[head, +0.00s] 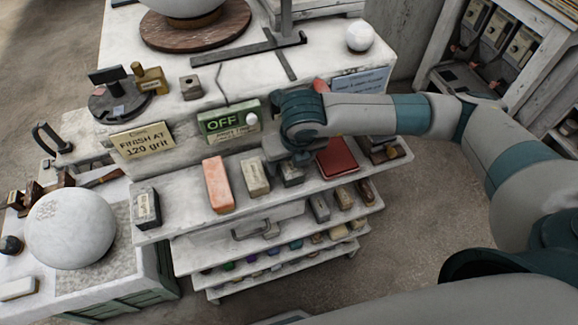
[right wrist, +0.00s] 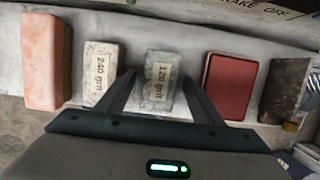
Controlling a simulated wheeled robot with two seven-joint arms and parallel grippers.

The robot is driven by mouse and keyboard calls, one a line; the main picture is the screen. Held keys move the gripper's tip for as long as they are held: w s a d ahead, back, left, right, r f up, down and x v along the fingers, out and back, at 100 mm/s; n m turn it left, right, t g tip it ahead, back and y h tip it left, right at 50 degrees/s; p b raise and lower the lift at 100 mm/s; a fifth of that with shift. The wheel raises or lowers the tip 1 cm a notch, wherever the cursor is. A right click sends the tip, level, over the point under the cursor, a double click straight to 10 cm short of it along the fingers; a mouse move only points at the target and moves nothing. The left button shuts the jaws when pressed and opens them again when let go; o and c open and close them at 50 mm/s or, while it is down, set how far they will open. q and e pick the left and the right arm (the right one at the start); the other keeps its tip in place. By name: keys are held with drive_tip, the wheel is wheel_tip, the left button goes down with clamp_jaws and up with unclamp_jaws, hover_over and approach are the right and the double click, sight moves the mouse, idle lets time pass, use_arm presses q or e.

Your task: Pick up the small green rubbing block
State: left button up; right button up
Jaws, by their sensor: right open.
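A small grey-green block labelled "120 grit" (right wrist: 160,78) lies on the top shelf of the rack in the right wrist view. It also shows in the head view (head: 291,176), partly hidden by my right gripper (head: 284,156). In the right wrist view the two fingers of my right gripper (right wrist: 160,88) stand open, one on each side of this block. A gap shows between each finger and the block, so it is not gripped. My left gripper is not in view.
Left of the block lie a cream "240 grit" block (right wrist: 99,74) and a pink block (right wrist: 45,62); right of it lies a dark red block (right wrist: 231,86). A green "OFF" sign (head: 228,121) stands behind the shelf. A large plaster sphere (head: 70,228) is at far left.

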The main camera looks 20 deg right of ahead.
drive_tip(key=shift+f, duration=0.1)
idle(0.3)
drive_tip(key=shift+c, duration=0.2)
drive_tip(key=c, duration=1.4)
